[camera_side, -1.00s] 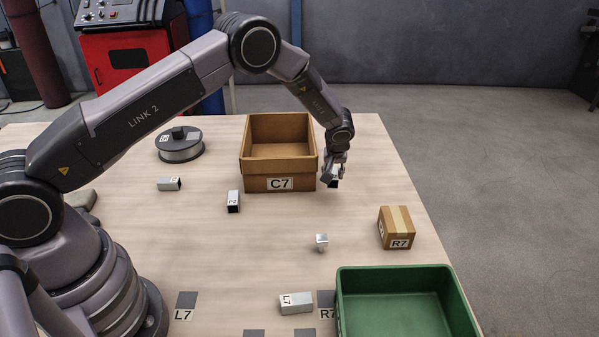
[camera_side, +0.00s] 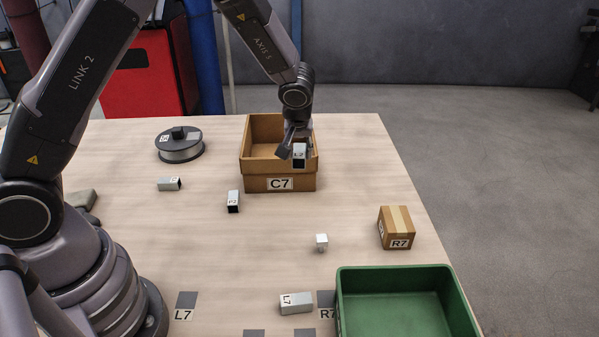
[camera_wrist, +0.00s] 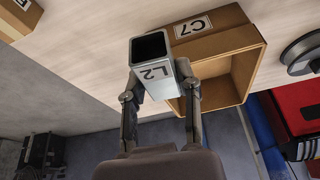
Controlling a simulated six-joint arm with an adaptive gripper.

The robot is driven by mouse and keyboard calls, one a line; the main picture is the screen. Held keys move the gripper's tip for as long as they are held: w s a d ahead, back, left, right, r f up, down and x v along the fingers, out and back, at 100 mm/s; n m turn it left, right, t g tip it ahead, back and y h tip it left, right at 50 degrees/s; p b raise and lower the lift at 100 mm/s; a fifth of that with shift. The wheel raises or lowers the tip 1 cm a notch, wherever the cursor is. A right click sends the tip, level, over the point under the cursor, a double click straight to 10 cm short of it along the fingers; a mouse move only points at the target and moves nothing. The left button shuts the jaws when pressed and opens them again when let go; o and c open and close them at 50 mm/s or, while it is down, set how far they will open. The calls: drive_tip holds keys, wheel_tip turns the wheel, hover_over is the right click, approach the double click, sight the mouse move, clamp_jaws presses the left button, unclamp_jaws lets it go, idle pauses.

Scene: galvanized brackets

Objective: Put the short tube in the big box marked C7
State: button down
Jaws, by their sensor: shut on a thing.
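The big box marked C7 (camera_side: 279,182) is an open brown cardboard box at the back middle of the table; it also shows in the wrist view (camera_wrist: 205,45). My gripper (camera_side: 296,150) is shut on a short square metal tube (camera_side: 299,155) labelled L2. In the side view the tube appears in front of the right part of the box opening, held up near the rim. In the wrist view the tube (camera_wrist: 152,80) sits between both fingers with its dark open end showing, and it overlaps part of the box. Whether it is directly over the opening is hard to tell.
A spool (camera_side: 180,150), small metal piece (camera_side: 322,242), R7 carton (camera_side: 397,228) and green bin (camera_side: 395,268) stand around. The table middle is mostly clear.

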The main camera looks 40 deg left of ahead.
drive_tip(key=w+a, duration=0.4)
drive_tip(key=a, duration=0.4)
drive_tip(key=w+a, duration=0.4)
drive_tip(key=a, duration=0.3)
drive_tip(key=shift+n, duration=0.4)
drive_tip(key=f, duration=1.2)
drive_tip(key=shift+w+a, duration=0.15)
drive_tip(key=shift+a, duration=0.25)
drive_tip(key=shift+f, duration=2.35)
drive_tip(key=shift+f, duration=0.1)
drive_tip(key=c, duration=0.8)
unclamp_jaws()
